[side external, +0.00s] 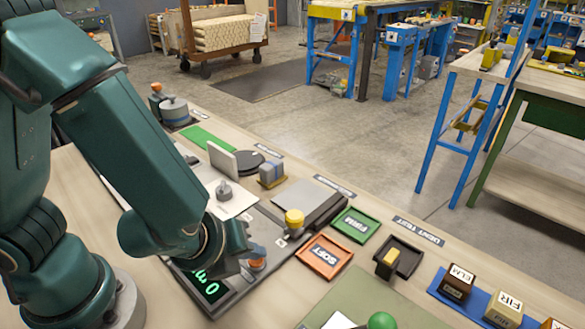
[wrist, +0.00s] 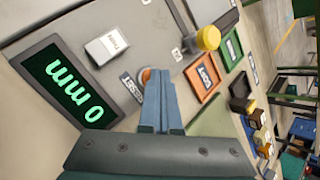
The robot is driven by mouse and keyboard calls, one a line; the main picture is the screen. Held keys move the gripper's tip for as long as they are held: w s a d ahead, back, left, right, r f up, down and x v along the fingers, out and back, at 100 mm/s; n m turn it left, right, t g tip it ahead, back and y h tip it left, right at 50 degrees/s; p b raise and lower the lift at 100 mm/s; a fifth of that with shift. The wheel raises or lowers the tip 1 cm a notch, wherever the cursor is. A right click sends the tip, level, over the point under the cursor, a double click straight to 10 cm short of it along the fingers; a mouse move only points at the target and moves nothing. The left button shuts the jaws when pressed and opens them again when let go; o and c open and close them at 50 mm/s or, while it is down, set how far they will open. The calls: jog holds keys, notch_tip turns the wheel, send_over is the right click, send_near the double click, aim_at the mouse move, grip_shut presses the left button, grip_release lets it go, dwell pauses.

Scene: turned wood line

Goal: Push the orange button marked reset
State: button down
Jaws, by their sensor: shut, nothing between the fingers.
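The orange button (wrist: 146,74) sits on a grey panel beside a label (wrist: 131,87) that seems to read RESET. Part of it is covered by my fingers in the wrist view. It also shows in the side view (side external: 257,265), just under my fingertips. My gripper (wrist: 163,74) is shut and empty, its blue fingers together at the button. In the side view my gripper (side external: 257,248) points down at the button. I cannot tell whether the tips touch it. A display (wrist: 68,88) on the panel shows 0 mm in green.
A white labelled switch (wrist: 107,46) and a yellow knob (wrist: 208,38) are on the same unit. An orange SORT tray (side external: 324,256), a green tray (side external: 355,225) and a black tray (side external: 408,256) lie to the right. Labelled wood blocks (side external: 458,282) stand farther right.

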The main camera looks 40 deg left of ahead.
aim_at(254, 263)
jog(key=shift+r, duration=0.8)
jog(key=shift+r, duration=0.1)
jog(key=shift+r, duration=2.45)
